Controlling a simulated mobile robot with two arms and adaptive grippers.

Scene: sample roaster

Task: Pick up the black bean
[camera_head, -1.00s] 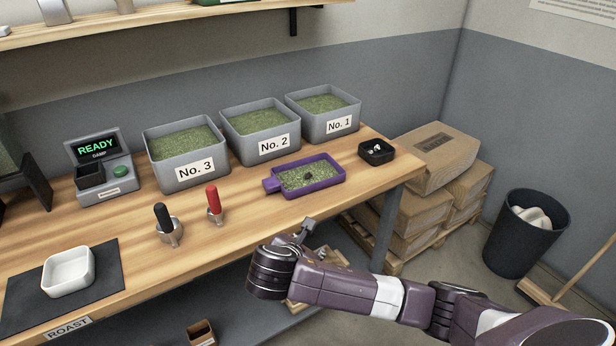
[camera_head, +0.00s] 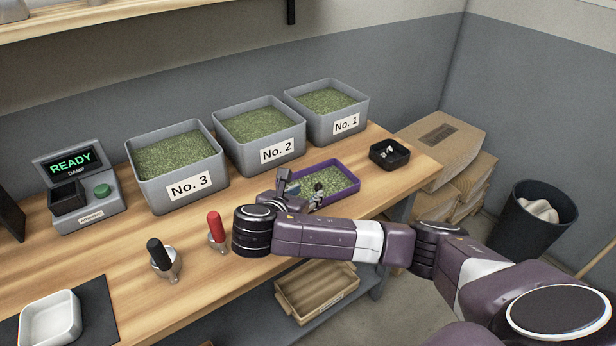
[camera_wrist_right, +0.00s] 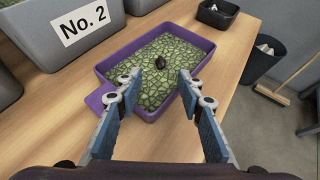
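The black bean (camera_wrist_right: 160,62) lies on green beans in the purple tray (camera_wrist_right: 108,44), as the right wrist view shows. In the head view the purple tray (camera_head: 352,172) stands on the bench in front of the No. 1 and No. 2 bins, and my right gripper hides part of it. I cannot make out the black bean surely in the head view. My right gripper (camera_wrist_right: 158,84) is open and empty, with its fingers apart over the near part of the tray and pointing toward the bean. It also shows in the head view (camera_head: 302,190). My left gripper is not in view.
Bins No. 1 (camera_head: 346,126), No. 2 (camera_head: 280,154) and No. 3 (camera_head: 189,187) stand behind the tray. A small black box (camera_head: 376,155) with white pieces is right of it. Red-handled (camera_head: 216,228) and black-handled (camera_head: 159,255) tools stand left of my gripper.

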